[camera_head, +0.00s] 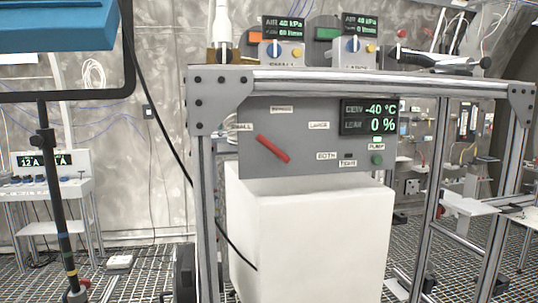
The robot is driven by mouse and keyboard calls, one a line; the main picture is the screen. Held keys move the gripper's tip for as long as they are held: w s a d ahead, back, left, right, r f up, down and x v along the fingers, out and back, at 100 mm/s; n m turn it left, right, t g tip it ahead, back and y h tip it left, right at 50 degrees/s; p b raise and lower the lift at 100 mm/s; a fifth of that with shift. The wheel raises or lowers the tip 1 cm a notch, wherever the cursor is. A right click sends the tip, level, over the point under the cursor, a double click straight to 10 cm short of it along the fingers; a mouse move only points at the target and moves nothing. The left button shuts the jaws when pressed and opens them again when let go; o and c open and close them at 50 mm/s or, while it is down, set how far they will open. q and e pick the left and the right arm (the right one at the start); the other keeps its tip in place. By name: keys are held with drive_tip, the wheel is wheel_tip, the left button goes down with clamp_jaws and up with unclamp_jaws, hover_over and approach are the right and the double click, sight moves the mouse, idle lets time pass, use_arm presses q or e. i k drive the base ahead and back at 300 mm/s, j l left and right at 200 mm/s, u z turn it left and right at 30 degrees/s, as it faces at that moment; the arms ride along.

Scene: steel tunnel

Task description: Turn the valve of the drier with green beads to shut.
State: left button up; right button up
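On the frame's top plate stand two drier units. The right one has a green window (327,34), which I take for the green beads. Just right of it is a valve with a blue handle (355,44) on a pale round face, the handle looking roughly upright. A yellow knob (370,48) sits beside it, below a display reading AIR 48 kPa and 0 l/min. The left unit has an orange window (255,36) and a similar blue-handled valve (273,50). The small labels below are partly hidden by the frame's edge. Neither of my grippers can be made out.
A grey panel (235,165) below carries a red lever (272,148), tilted down to the right, and a display (369,117) reading -40 °C and 0 %. A white column (222,25) stands at the left. A grey and black tool-like object (440,58) lies at the right.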

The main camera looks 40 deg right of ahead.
sight(353, 45)
drive_tip(key=z, duration=1.25)
drive_tip(key=k, duration=0.1)
